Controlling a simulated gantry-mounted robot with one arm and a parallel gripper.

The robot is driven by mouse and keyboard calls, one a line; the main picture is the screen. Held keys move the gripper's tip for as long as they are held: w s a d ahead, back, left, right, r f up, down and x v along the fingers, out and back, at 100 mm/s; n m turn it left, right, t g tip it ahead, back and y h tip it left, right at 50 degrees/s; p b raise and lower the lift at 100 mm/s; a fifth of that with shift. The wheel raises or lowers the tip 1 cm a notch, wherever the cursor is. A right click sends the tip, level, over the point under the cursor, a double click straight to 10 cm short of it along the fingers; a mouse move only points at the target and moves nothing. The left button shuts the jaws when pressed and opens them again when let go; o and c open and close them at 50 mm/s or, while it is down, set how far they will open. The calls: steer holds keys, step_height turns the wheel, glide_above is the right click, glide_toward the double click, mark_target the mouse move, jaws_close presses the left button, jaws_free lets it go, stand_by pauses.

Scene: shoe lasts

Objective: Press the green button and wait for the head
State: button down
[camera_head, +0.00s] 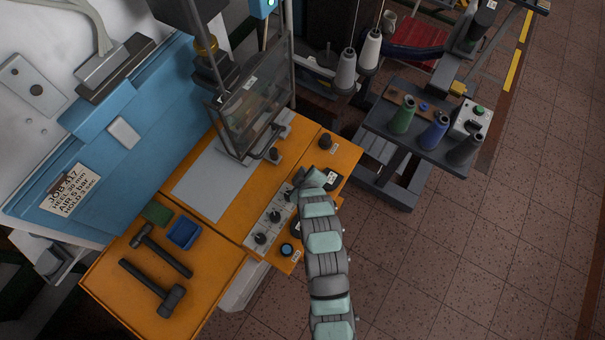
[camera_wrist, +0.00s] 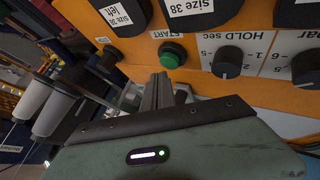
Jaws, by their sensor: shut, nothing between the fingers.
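The green button (camera_wrist: 172,54), under a START label, sits on the orange machine panel in the wrist view. My gripper (camera_wrist: 161,77) is shut and empty, its fingertips just below and left of the button in the picture; I cannot tell whether they touch it. In the head view my arm comes up from the bottom and my gripper (camera_head: 300,178) is over the panel's right part, hiding the button there. The machine's head is not clearly visible behind the clear framed guard (camera_head: 258,108).
Beside the button is a HOLD dial (camera_wrist: 229,62). A grey stand (camera_head: 421,151) with thread cones is at the right. The tiled floor beyond is clear.

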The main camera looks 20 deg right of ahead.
steer(key=shift+f, duration=0.35)
steer(key=shift+f+b, duration=0.4)
steer(key=shift+f, duration=0.05)
stand_by(0.6)
steer(key=shift+r, duration=0.1)
steer(key=shift+r+p, duration=0.35)
steer(key=shift+r, duration=0.45)
steer(key=shift+r+p, duration=1.1)
steer(key=shift+r, duration=1.45)
